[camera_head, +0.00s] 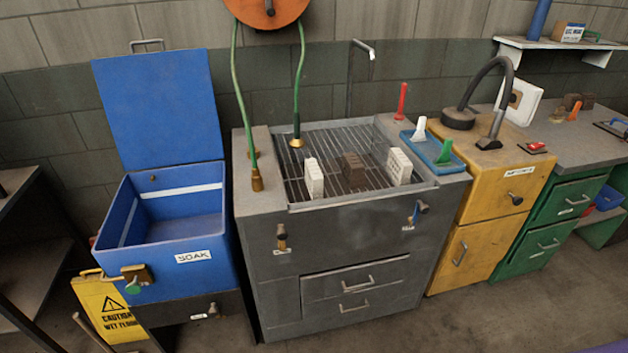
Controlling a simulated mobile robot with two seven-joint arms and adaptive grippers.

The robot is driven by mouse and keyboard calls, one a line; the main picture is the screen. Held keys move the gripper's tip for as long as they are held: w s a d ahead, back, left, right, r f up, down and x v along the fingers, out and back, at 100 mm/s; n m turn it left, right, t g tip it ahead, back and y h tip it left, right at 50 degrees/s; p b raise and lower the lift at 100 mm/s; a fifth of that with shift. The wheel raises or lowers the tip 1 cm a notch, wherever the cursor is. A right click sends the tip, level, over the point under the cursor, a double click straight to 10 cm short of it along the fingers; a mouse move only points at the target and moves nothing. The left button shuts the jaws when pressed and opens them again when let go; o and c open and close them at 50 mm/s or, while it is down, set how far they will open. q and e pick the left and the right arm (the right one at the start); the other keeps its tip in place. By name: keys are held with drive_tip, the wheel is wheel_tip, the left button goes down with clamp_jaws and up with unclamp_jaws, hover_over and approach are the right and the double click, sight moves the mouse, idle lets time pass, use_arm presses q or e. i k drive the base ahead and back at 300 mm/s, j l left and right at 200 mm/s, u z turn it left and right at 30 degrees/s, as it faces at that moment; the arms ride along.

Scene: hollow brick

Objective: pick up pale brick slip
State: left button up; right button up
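Two pale, whitish blocks with rows of small holes stand on the dark metal grate (330,142) of the grey sink unit. One pale brick slip (314,179) stands near the grate's left front. The other pale brick slip (399,167) stands near the right side. A brown brick (352,169) sits between them, apart from both. The view does not show which pale piece the task means. Neither of my grippers is in view.
An open blue SOAK bin (165,255) with its lid raised stands left of the grey unit (350,240). A blue tray (432,152) lies at the unit's right rim. A green hose (240,95) hangs over the left side. A yellow cabinet (480,205) stands on the right.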

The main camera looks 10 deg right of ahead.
sight(314, 178)
drive_tip(key=i+l+z, duration=0.2)
drive_tip(key=z, duration=0.15)
drive_tip(key=i+l+z, duration=0.2)
drive_tip(key=l+z, duration=0.15)
drive_tip(key=i+l+z, duration=0.35)
drive_tip(key=k+j, duration=0.05)
drive_tip(key=k, duration=0.05)
